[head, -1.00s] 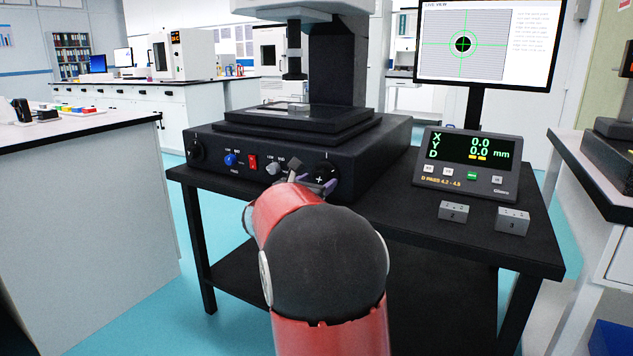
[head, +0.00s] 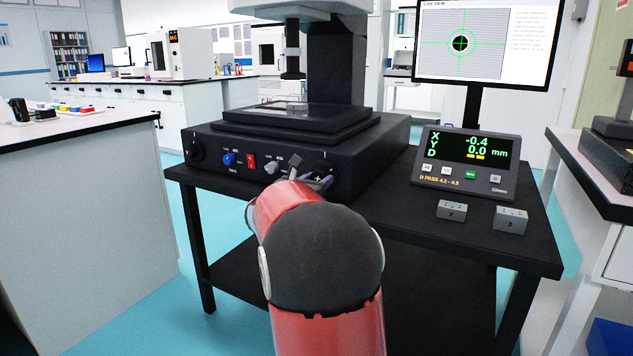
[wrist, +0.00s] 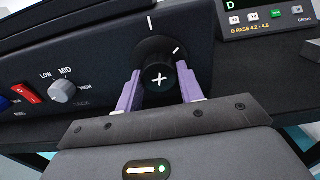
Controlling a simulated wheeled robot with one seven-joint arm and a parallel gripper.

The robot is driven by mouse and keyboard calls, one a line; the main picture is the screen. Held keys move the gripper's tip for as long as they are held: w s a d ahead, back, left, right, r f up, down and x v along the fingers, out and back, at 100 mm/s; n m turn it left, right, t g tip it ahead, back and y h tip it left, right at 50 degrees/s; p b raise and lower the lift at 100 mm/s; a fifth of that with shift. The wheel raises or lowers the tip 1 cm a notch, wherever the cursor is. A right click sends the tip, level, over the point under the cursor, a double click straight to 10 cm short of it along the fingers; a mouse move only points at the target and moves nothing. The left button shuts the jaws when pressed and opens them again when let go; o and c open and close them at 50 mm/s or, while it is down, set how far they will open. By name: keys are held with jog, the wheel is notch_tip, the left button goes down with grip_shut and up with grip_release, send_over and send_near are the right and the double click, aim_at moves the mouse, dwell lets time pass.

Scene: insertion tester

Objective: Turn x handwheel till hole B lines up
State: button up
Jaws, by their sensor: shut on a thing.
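The x handwheel (wrist: 160,76) is a black knob with a white cross mark on the machine's front, at its right end. In the wrist view its white pointer line sits right of the fixed mark above it. My gripper (wrist: 160,88) has its two purple fingers on either side of the knob's hub, shut on it. In the head view the handwheel (head: 322,170) is partly hidden by my arm. The readout (head: 465,160) shows X -0.4 and Y 0.0. The live view monitor (head: 487,45) shows a black hole slightly off the green crosshair's centre.
A grey selector knob (wrist: 62,90) and a red switch (wrist: 27,93) lie left of the handwheel. The stage (head: 300,122) sits on top of the machine. Two small grey blocks, one of them the numbered block (head: 452,210), stand on the black table.

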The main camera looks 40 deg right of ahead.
jog(key=n+b, duration=0.1)
jog(key=n, duration=0.2)
jog(key=shift+n, duration=0.4)
jog(key=n, duration=0.3)
jog(key=shift+n, duration=0.3)
jog(key=n+p, duration=0.2)
jog(key=n, duration=0.2)
jog(key=shift+s+r+n, duration=0.1)
jog(key=shift+n, duration=0.2)
jog(key=shift+n+p, duration=0.6)
jog(key=shift+n, duration=1.3)
jog(key=o, duration=1)
